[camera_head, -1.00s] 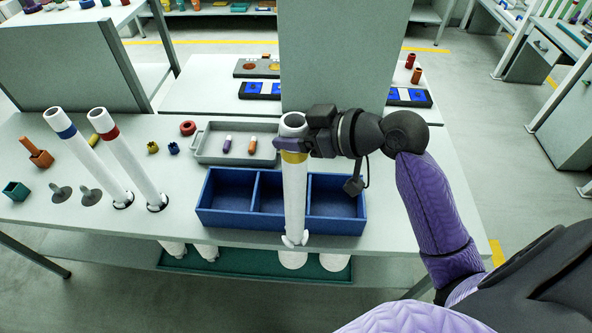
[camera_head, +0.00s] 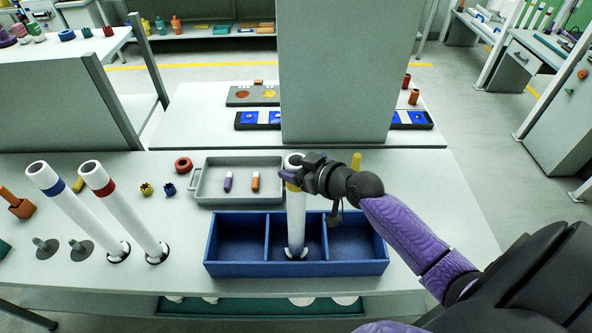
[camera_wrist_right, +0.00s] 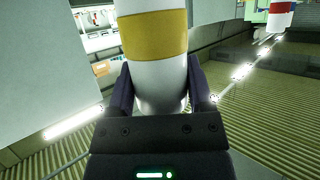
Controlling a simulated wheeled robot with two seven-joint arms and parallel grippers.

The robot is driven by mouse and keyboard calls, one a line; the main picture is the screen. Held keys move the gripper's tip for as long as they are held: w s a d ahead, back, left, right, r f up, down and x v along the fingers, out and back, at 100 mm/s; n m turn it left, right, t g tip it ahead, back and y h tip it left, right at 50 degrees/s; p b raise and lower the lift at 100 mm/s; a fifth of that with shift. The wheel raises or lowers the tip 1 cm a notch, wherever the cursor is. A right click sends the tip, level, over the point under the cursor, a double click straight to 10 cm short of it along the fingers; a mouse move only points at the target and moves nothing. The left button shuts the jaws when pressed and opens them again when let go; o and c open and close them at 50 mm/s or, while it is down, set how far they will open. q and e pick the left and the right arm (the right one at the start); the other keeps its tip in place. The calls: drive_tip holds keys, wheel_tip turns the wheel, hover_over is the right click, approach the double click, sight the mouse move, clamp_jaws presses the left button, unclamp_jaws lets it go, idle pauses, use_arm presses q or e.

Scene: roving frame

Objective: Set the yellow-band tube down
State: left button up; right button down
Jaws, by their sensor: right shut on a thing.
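The white yellow-band tube (camera_head: 297,215) stands about upright in my right gripper (camera_head: 293,183), which is shut on it near its top, at the yellow band. Its lower end shows within the middle compartment of the blue three-part bin (camera_head: 350,269); I cannot tell whether it touches the floor. In the right wrist view the tube (camera_wrist_right: 160,85) fills the space between the fingers, its yellow band (camera_wrist_right: 153,36) just beyond them. My left gripper is not in view.
A blue-band tube (camera_head: 75,208) and a red-band tube (camera_head: 125,210) lean at the left beside grey pegs (camera_head: 80,249). A grey tray (camera_head: 210,190) with two small capped vials lies behind the bin. A tall grey panel (camera_head: 345,70) stands farther back.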

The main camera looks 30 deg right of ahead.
drive_tip(key=shift+f, duration=0.1)
unclamp_jaws()
drive_tip(key=v, duration=1.2)
drive_tip(key=s+d+f+m+g+h, duration=0.1)
drive_tip(key=s+f+m+g+h, duration=0.3)
drive_tip(key=f, duration=0.9)
drive_tip(key=s+d+f+g, duration=0.2)
drive_tip(key=s+f, duration=0.4)
drive_tip(key=f, duration=0.6)
drive_tip(key=s+a+f+n+g, duration=0.3)
drive_tip(key=s+a+f+g, duration=0.3)
drive_tip(key=s+a+f, duration=0.6)
drive_tip(key=s+a, duration=0.1)
drive_tip(key=s, duration=0.3)
drive_tip(key=shift+s+a+f+n+y, duration=0.25)
drive_tip(key=shift+a+f+n+y, duration=0.05)
drive_tip(key=shift+y, duration=0.1)
